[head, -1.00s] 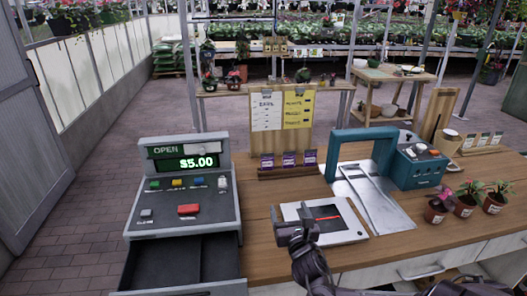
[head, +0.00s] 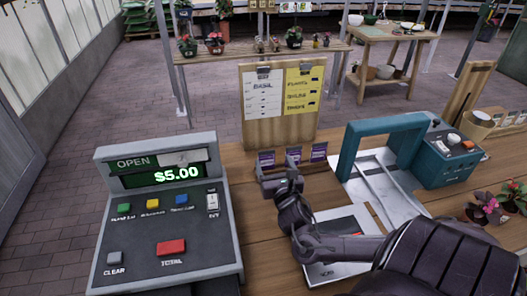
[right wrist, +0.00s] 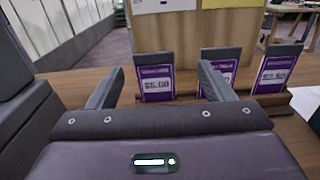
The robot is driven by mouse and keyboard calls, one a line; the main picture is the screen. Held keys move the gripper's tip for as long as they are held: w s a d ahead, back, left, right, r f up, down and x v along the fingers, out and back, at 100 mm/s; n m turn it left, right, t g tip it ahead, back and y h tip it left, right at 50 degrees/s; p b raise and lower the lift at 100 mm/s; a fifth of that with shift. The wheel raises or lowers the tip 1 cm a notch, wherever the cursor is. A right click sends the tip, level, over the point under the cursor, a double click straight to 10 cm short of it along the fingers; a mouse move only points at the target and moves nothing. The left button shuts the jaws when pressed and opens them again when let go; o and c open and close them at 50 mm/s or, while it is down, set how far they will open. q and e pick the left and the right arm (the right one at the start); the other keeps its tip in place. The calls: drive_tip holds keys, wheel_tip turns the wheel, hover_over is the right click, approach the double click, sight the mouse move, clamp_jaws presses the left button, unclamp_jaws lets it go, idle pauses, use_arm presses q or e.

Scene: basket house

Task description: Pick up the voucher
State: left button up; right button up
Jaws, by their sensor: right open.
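Three purple vouchers stand upright in a row in a wooden holder on the counter. The left voucher (head: 266,158) reads $5.00 in the right wrist view (right wrist: 156,84). The middle voucher (head: 293,155) is partly hidden by my right finger in the wrist view. The right voucher (head: 319,152) appears to read $2.50 in the wrist view (right wrist: 274,74). My right gripper (head: 277,171) is open and empty just in front of the left voucher, which shows between its fingers (right wrist: 160,88). My left gripper is not in view.
A cash register (head: 165,225) showing $5.00 stands at the left. A wooden board (head: 280,130) with white and yellow lists rises behind the vouchers. A teal scanner arch (head: 385,140) stands at the right, near potted plants (head: 488,210). A flat pad (head: 335,225) lies under my right arm.

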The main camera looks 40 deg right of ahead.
sight(267, 153)
drive_tip(key=shift+w+d, duration=0.15)
drive_tip(key=shift+w, duration=0.15)
drive_tip(key=shift+w+d+r, duration=0.1)
drive_tip(key=shift+w+d, duration=0.1)
drive_tip(key=shift+w, duration=0.15)
drive_tip(key=shift+p+x, duration=0.3)
drive_tip(key=shift+x, duration=0.5)
drive_tip(key=x, duration=0.2)
drive_tip(key=p+x, duration=0.1)
drive_tip(key=x, duration=0.1)
drive_tip(key=shift+w+a, duration=0.3)
drive_tip(key=shift+w, duration=0.1)
drive_tip(key=shift+w+d, duration=0.1)
drive_tip(key=shift+w, duration=0.1)
drive_tip(key=c, duration=1)
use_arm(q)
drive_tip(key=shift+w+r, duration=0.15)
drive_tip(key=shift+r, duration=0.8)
use_arm(e)
drive_tip(key=shift+c, duration=0.2)
